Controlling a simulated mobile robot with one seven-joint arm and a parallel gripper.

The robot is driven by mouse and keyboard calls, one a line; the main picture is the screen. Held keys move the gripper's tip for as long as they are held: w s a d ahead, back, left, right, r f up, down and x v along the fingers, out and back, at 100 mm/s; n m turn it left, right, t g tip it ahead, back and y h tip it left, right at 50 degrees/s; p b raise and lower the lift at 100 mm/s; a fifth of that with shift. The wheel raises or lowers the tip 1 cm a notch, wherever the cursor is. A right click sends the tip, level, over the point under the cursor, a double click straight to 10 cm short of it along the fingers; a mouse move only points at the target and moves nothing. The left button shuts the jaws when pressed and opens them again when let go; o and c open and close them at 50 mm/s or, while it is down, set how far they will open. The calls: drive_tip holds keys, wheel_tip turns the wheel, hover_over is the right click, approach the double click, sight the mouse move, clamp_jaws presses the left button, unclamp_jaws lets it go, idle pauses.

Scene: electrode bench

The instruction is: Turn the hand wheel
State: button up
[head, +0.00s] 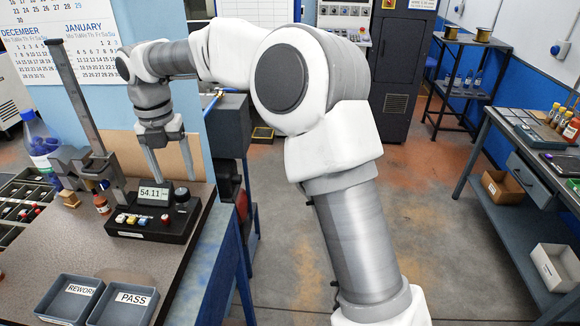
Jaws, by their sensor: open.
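A test stand (78,95) with a tall grey column rises at the left of the bench, with a grey clamp-like carriage (72,163) low on it. I cannot clearly pick out a hand wheel on the stand; its small parts are crowded together. In front of the stand is a black meter box (150,229) reading 54.11. A dark round knob (182,195) sits at its right end. My gripper (175,178) points down with its fingers apart and empty, right of the stand and around the level of the meter display. It seems to touch nothing, though depth is unclear.
A REWORK tray (63,307) and a PASS tray (103,314) lie at the bench's front. The bench top (60,245) left of the meter box is clear.

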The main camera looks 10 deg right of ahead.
sight(179, 191)
wheel_tip(179, 191, up, 13)
drive_tip(key=p, duration=0.2)
drive_tip(key=s+d+f+m+t+b, duration=0.1)
drive_tip(key=s+d+m+t, duration=0.3)
drive_tip(key=s+d+m, duration=1.5)
drive_tip(key=d+m, duration=0.1)
drive_tip(key=m, duration=0.5)
drive_tip(key=shift+d+f+m+h, duration=0.25)
drive_tip(key=shift+f+m+h, duration=0.05)
drive_tip(key=shift+f+m, duration=0.1)
